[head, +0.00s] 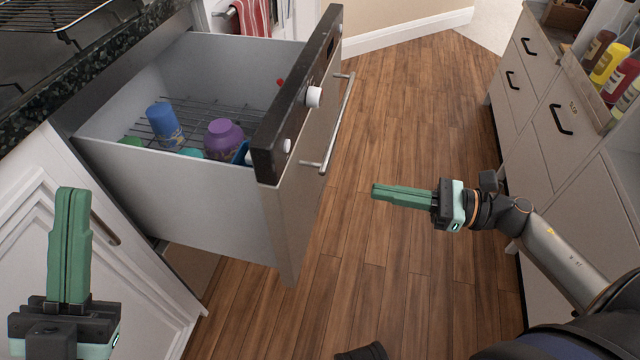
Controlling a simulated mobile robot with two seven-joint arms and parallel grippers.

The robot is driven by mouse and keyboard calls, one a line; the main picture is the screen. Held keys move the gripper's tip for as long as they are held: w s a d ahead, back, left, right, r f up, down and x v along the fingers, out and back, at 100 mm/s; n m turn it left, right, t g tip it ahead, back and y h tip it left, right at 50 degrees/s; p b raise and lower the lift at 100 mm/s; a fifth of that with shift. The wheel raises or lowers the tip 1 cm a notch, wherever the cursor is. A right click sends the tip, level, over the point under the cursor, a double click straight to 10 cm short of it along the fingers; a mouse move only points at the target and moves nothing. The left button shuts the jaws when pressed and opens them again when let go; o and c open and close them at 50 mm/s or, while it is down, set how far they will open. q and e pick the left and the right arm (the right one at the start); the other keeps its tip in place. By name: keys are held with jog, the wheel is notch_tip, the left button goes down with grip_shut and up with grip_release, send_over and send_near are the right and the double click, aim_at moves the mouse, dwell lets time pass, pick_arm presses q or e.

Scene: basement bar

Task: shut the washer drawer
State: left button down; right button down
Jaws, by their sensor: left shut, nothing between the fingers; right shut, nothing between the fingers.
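The washer drawer (180,202) is pulled out from under the dark counter at the left, with a steel front (306,195) topped by a black panel with white knobs and a bar handle (338,124). Inside on a wire rack stand a blue cup (163,123) and a purple container (223,138), with other small items partly hidden by the walls. My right gripper (374,191) is shut and empty, right of the drawer front and apart from it, pointing left. My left gripper (72,190) is shut and empty at the lower left, in front of the white cabinet door.
A white cabinet door (120,290) with a handle is below left of the drawer. Cabinets with black handles (560,118) line the right, with bottles (610,62) on top. Wooden floor (420,110) lies clear between. A red striped towel (253,14) hangs behind the drawer.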

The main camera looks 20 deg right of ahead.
send_near(303, 178)
jog(key=x, duration=0.5)
jog(key=shift+w+a+r+b, duration=0.1)
jog(key=shift+a+b, duration=0.1)
jog(key=shift+b, duration=0.1)
pick_arm(q)
jog(key=shift+f, duration=0.45)
pick_arm(e)
jog(key=shift+w+a, duration=0.4)
jog(key=shift+a, duration=0.2)
